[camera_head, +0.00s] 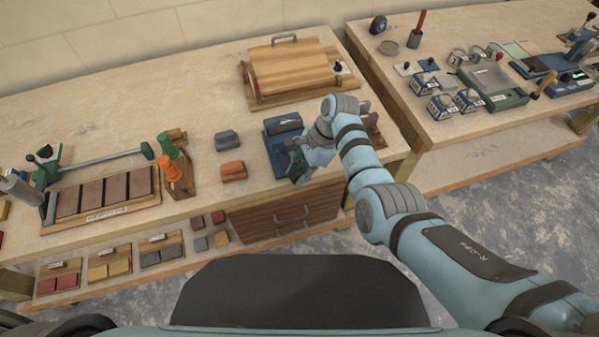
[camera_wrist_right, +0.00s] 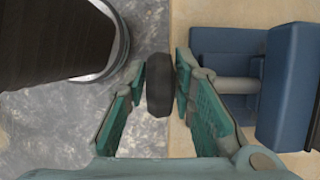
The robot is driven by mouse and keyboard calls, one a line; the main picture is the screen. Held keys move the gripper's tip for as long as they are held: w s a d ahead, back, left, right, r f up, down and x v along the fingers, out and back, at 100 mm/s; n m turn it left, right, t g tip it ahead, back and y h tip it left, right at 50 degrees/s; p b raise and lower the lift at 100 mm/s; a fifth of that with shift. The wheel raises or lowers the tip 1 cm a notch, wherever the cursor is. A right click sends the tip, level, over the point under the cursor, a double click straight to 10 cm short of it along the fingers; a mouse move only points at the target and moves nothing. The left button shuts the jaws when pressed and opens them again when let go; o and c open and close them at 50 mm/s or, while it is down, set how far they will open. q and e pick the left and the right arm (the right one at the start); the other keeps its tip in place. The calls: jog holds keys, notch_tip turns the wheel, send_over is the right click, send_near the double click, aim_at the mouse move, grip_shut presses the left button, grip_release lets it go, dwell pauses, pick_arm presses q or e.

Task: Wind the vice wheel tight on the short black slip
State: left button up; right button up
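The blue vice (camera_head: 278,149) stands at the front edge of the left bench, partly covered by my right gripper. In the wrist view its blue body (camera_wrist_right: 290,85) and pale rod (camera_wrist_right: 237,85) lie to the right. In the head view my right gripper (camera_head: 303,163) is at the front of the vice. I cannot make out the short black slip for certain. My left gripper is not in view.
A grey block (camera_head: 228,140) and an orange block (camera_head: 233,171) lie left of the vice. A wooden board with a handle (camera_head: 290,70) stands behind it. Orange and green-handled tools (camera_head: 172,170) and a brick tray (camera_head: 102,200) are farther left. A second bench (camera_head: 450,150) stands right.

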grip_shut()
jog(key=shift+y, duration=0.4)
jog(key=shift+d+g+y, duration=0.1)
jog(key=shift+g+y, duration=0.2)
jog(key=shift+y, duration=0.1)
jog(key=shift+w+f+y+b, duration=0.15)
jog(key=shift+f+y+b, duration=0.05)
jog(key=shift+y+b, duration=0.6)
jog(key=y+b, duration=0.1)
jog(key=b, duration=0.1)
jog(key=g+y+b, duration=0.1)
jog(key=b, duration=0.1)
jog(key=shift+d+y+b, duration=0.2)
jog(key=shift+y+b, duration=0.15)
jog(key=shift+y, duration=0.05)
jog(key=shift+r+g+y+b, duration=0.1)
jog(key=shift+g+y+b, duration=0.25)
jog(key=shift+b, duration=0.2)
